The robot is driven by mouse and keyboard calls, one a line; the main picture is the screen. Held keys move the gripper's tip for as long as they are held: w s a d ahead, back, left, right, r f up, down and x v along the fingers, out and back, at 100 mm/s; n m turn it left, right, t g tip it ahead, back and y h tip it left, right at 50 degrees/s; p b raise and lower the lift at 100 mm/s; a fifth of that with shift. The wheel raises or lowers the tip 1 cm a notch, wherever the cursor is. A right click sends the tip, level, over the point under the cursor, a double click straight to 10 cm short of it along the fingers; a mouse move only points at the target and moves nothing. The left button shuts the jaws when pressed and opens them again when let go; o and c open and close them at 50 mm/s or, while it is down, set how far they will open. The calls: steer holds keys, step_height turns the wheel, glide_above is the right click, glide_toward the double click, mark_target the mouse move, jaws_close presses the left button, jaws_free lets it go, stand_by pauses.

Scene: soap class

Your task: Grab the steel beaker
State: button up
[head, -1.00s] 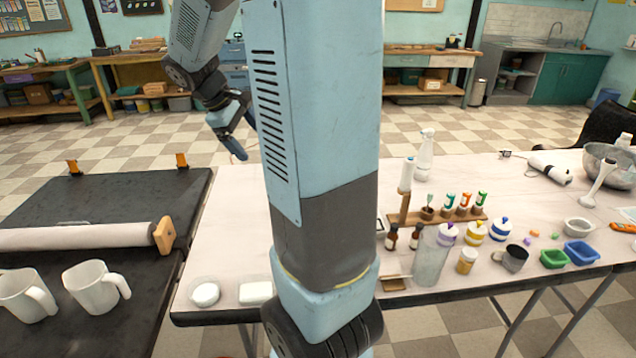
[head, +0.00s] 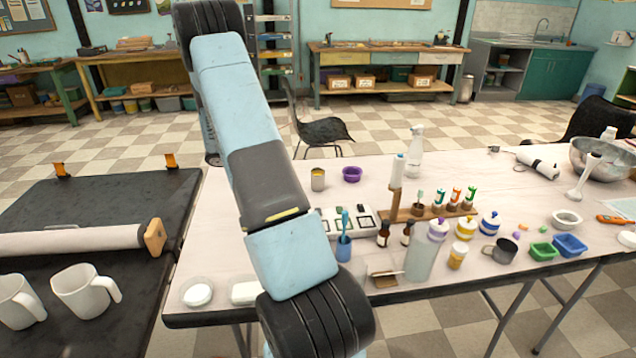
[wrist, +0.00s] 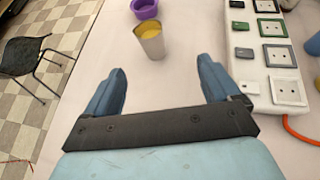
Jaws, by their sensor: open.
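The steel beaker (head: 318,180) is a small grey metal cup with yellow inside, standing upright near the far edge of the pale table. In the wrist view the steel beaker (wrist: 151,44) stands beyond my fingertips, a little left of the middle of the gap. My gripper (wrist: 163,75) is open, with its two blue fingers spread apart and nothing between them. The beaker is apart from both fingers. In the head view my gripper is hidden behind my arm.
A purple bowl (head: 352,174) stands close to the beaker; it also shows in the wrist view (wrist: 144,8). A white socket strip (wrist: 262,60) lies just right of my right finger, with an orange cable (wrist: 300,134). Bare tabletop surrounds the beaker's near side.

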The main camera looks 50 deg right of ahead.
mark_target(318, 181)
steer(key=shift+n+h, duration=0.4)
steer(key=shift+n, duration=0.4)
steer(key=d+f, duration=0.2)
steer(key=f, duration=0.1)
steer(key=d+f, duration=0.1)
steer(key=f, duration=0.1)
steer(key=shift+w+f, duration=0.15)
steer(key=shift+w, duration=0.1)
steer(key=shift+s+d+f, duration=0.1)
steer(key=shift+d+f, duration=0.4)
steer(key=x, duration=1.3)
steer(key=shift+s, duration=0.25)
steer(key=shift+r, duration=0.1)
steer(key=c, duration=1.1)
steer(key=shift+r, duration=0.1)
steer(key=shift+c, duration=0.2)
